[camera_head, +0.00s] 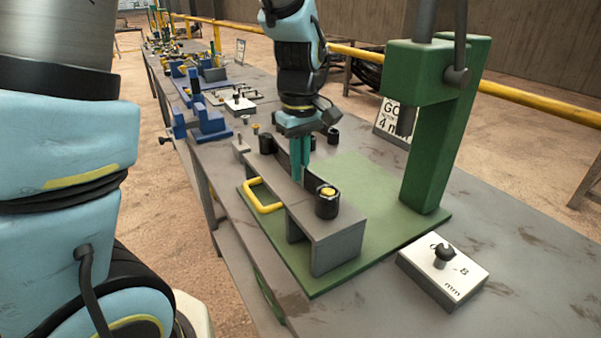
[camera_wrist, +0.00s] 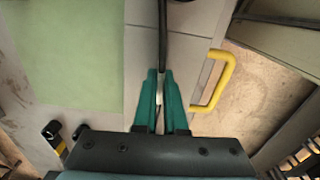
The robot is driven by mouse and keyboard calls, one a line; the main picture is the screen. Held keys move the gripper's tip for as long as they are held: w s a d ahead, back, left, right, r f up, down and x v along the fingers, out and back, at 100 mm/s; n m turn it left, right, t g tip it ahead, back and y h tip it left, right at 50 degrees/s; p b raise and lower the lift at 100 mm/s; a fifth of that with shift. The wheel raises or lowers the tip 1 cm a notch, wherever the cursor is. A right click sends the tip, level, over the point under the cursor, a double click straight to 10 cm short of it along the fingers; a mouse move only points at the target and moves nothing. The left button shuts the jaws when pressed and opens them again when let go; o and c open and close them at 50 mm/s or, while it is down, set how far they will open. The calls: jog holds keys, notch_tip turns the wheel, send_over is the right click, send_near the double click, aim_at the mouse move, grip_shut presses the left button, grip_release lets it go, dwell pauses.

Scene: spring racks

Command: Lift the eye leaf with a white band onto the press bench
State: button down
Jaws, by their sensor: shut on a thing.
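My gripper (camera_head: 299,172) points down over the grey press bench (camera_head: 336,244), its teal fingers closed on the middle of a dark eye leaf (camera_head: 315,184). The leaf runs along the bench top, with a black eye at each end; the near eye (camera_head: 327,203) has a yellow centre. In the wrist view, the leaf (camera_wrist: 163,28) extends as a dark strip ahead of my gripper (camera_wrist: 160,78), over the pale bench top (camera_wrist: 185,50). A small whitish patch, perhaps the band, shows between the fingers. I cannot tell whether the leaf touches the bench.
The bench stands on a green plate (camera_head: 370,180) beside the green press column (camera_head: 430,150). A yellow handle (camera_head: 262,206) projects from its left side. A white-topped block with a black knob (camera_head: 443,272) sits at front right. Blue fixtures (camera_head: 205,120) stand farther back.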

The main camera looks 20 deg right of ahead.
jog(key=shift+r, duration=0.2)
notch_tip(320, 180, up, 8)
jog(key=shift+r+b, duration=0.25)
jog(key=shift+b, duration=0.5)
jog(key=shift+r, duration=0.65)
